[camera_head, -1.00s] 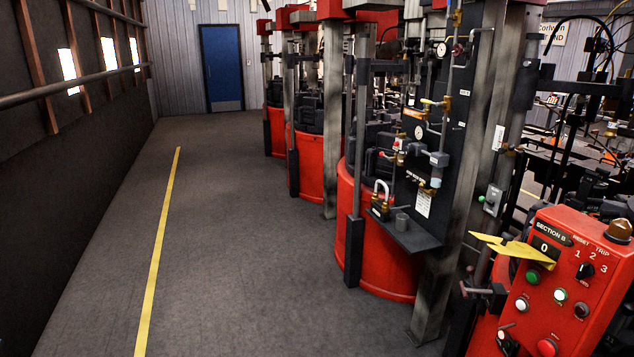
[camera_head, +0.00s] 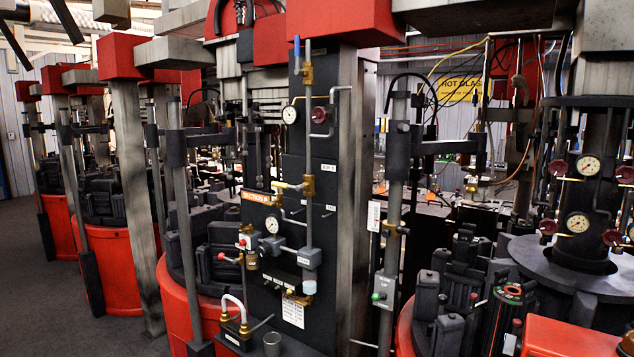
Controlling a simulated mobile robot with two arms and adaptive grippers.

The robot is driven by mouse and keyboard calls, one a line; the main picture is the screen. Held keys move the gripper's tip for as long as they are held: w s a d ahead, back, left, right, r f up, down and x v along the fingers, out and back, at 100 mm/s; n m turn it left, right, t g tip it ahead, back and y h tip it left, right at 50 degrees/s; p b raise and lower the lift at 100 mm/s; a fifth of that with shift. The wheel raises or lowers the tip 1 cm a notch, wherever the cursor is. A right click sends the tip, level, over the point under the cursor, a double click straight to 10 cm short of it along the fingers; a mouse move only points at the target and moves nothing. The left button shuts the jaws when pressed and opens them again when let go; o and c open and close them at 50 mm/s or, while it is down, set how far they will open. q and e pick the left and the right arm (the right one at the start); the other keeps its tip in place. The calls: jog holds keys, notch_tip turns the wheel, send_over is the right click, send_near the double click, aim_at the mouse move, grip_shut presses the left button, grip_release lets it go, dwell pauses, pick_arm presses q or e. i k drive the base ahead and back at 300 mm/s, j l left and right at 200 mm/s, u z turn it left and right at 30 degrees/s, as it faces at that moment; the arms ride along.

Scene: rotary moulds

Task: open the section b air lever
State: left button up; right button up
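A dark upright panel (camera_head: 295,150) with an orange label (camera_head: 258,196), which seems to read SECTION B, stands near the middle. A pipe on it carries a blue-handled lever (camera_head: 297,55) pointing upright at a brass fitting. Lower down, a pale yellow lever (camera_head: 289,186) lies roughly level at a brass valve (camera_head: 308,187). A small red-tipped lever (camera_head: 228,259) sticks out to the left. I cannot read which lever is marked air. Neither of my grippers is in view.
A padlock-like shackle (camera_head: 235,308) and a grey cup (camera_head: 272,344) sit below the panel. Red machine bases (camera_head: 110,265) and grey posts (camera_head: 138,190) stand left. A gauge column (camera_head: 583,190) is at right. Open floor (camera_head: 35,300) shows at lower left.

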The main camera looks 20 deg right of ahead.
aim_at(285, 186)
jog(key=i+j+z, duration=0.3)
jog(key=i+z, duration=0.2)
jog(key=i+j+z, duration=0.45)
jog(key=k, duration=0.1)
